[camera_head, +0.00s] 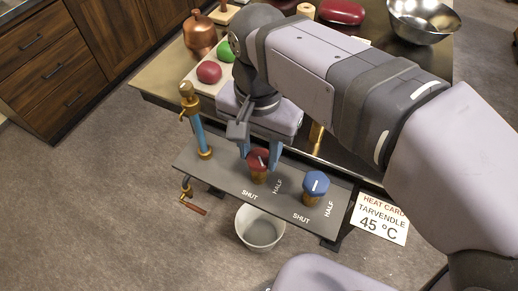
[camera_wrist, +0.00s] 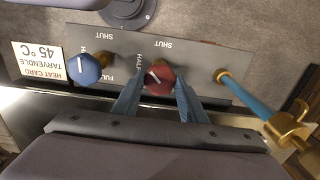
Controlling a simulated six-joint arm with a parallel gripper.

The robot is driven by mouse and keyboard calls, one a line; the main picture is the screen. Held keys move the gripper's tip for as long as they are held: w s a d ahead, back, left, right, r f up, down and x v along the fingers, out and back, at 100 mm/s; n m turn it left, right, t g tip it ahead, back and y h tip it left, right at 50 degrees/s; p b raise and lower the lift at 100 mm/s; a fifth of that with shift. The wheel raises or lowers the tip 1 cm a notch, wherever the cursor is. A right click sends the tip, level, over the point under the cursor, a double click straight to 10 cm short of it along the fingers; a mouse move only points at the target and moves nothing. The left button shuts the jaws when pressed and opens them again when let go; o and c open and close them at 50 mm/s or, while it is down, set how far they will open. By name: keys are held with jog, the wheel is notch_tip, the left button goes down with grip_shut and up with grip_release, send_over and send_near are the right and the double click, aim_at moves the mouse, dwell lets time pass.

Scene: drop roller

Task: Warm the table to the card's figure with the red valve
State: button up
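The red valve (camera_head: 258,158) is a faceted knob with a white pointer line, on a brass stem on a dark grey panel (camera_head: 228,178). The panel bears SHUT and HALF marks beside it. In the wrist view the red valve (camera_wrist: 159,79) sits between my fingertips, its line slanting. My gripper (camera_head: 260,157) has its two blue fingers on either side of the knob, with what look like slim gaps; it also shows in the wrist view (camera_wrist: 158,82). Contact is hard to judge. The card (camera_head: 380,217) reads "HEAT CARD TARVENDLE 45 °C".
A blue valve (camera_head: 316,184) stands right of the red one. A blue column with brass fittings (camera_head: 196,125) rises at the panel's left end. A grey bowl (camera_head: 260,229) is below the panel. A tray with red and green rounded objects (camera_head: 209,72) lies behind.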

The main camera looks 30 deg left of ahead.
jog(key=c, duration=0.3)
jog(key=shift+r+n+p, duration=0.1)
jog(key=shift+n+p, duration=0.25)
jog(key=shift+n, duration=0.05)
jog(key=n+p, duration=0.2)
jog(key=n, duration=0.1)
jog(key=shift+n+p, duration=1.3)
jog(key=shift+n, duration=1.2)
jog(key=o, duration=1)
jog(key=shift+o, duration=0.2)
